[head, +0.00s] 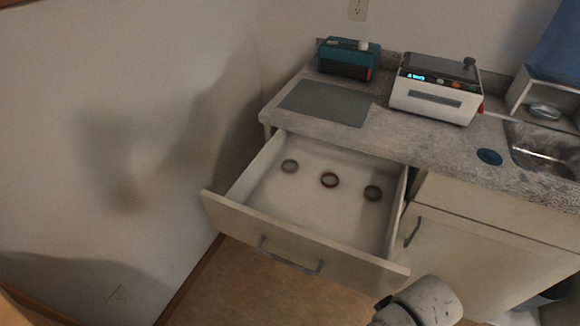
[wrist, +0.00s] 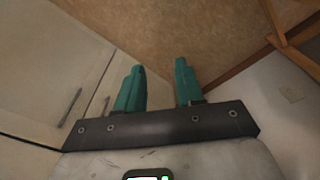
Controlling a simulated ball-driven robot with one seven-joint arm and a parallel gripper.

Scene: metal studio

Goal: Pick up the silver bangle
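Three rings lie in a row on the floor of an open drawer (head: 260,212) in the head view. The left ring (head: 290,166) looks greyish, so it may be the silver bangle. The middle ring (head: 329,180) is reddish brown, and the right ring (head: 373,193) is dark brownish. All three lie flat and apart from each other. In the wrist view my gripper (wrist: 158,88) is open, with two teal fingers apart and nothing between them. It points at the floor and cabinet fronts, away from the rings. The gripper itself does not show in the head view.
The drawer front with its handle (head: 290,257) juts out below the counter (head: 400,135). On the counter are a grey mat (head: 326,103), a teal appliance (head: 348,59), a white machine (head: 436,90) and a blue disc (head: 489,156). A wall stands left of the drawer.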

